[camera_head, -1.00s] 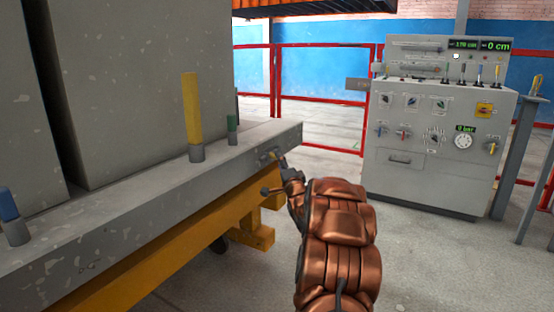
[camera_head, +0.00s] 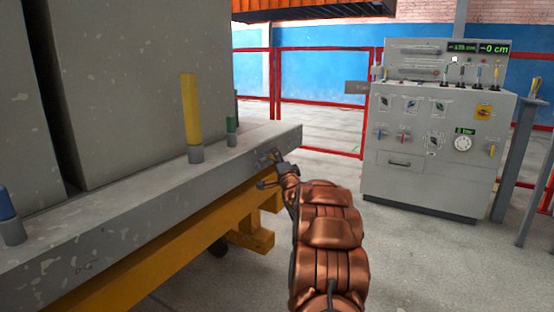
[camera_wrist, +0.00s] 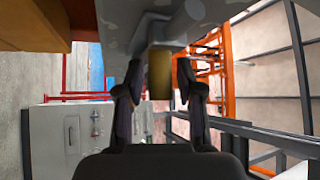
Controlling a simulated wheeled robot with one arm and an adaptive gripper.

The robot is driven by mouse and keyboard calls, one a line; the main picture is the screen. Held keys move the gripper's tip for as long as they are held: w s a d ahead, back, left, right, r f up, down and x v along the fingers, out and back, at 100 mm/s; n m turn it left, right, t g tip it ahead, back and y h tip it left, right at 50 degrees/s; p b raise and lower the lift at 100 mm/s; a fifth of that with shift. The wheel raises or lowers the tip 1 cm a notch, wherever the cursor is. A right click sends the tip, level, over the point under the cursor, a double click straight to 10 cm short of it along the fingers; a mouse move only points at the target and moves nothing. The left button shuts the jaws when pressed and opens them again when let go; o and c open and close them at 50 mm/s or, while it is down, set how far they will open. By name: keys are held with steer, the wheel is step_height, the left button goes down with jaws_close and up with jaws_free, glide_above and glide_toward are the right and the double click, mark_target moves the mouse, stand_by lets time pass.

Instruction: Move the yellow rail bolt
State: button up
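A short yellow rail bolt (camera_wrist: 159,72) sticks out of the grey rail's (camera_wrist: 200,20) side and shows between my fingers in the wrist view. My gripper (camera_wrist: 159,78) is open, one finger on each side of the bolt with a visible gap to it. In the head view my gripper (camera_head: 268,168) is at the side of the rail (camera_head: 130,202) near its far end, and hides most of the bolt there.
A tall yellow post (camera_head: 191,110), a green post (camera_head: 231,130) and a blue post (camera_head: 9,214) stand on the rail. Large grey panels (camera_head: 150,80) rise behind it. A yellow beam (camera_head: 180,248) runs below. A control cabinet (camera_head: 438,150) stands right; the floor between is clear.

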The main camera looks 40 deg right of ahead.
jaws_close()
steer(key=shift+d, duration=0.1)
stand_by(0.4)
steer(key=shift+w+d+r+p, duration=0.1)
steer(key=shift+d+r+p, duration=0.05)
steer(key=shift+p, duration=0.4)
steer(key=d+p, duration=0.2)
steer(key=p, duration=0.1)
steer(key=w+d+p, duration=0.1)
steer(key=d+p, duration=0.1)
steer(key=p, duration=0.2)
steer(key=shift+w+d, duration=0.2)
steer(key=shift+d, duration=0.1)
